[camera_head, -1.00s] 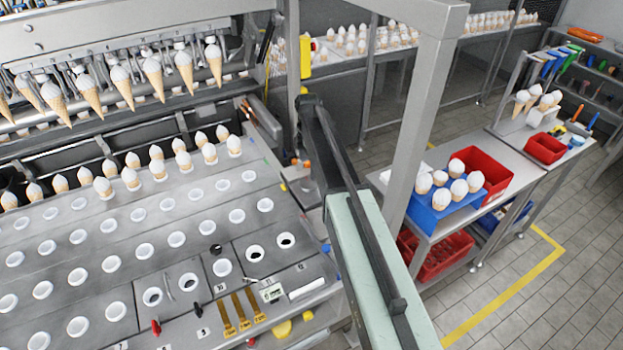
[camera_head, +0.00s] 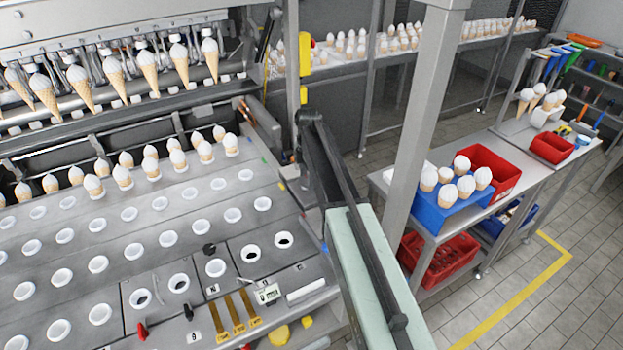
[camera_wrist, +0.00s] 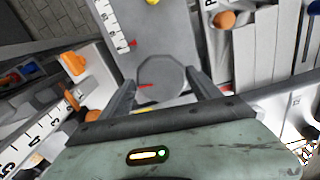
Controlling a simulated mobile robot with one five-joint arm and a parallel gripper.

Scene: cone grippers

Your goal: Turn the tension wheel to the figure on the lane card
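The tension wheel is likely the grey, many-sided knob (camera_wrist: 160,78) in the wrist view, with a red mark near its lower left. My gripper (camera_wrist: 161,80) is open, with one dark finger on each side of the knob; whether either finger touches it is unclear. A white scale with black ticks (camera_wrist: 112,28) and a red pointer lies above and left of the knob. I cannot pick out the lane card or read a figure on it. In the head view my arm reaches toward the machine's right end, and the gripper is hidden there.
The machine deck (camera_head: 150,215) with rows of round holes fills the left of the head view, and cones hang above it. A steel post (camera_head: 432,120) stands right of my arm. A blue crate of cones (camera_head: 448,213) and a red bin (camera_head: 490,165) are on a side table.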

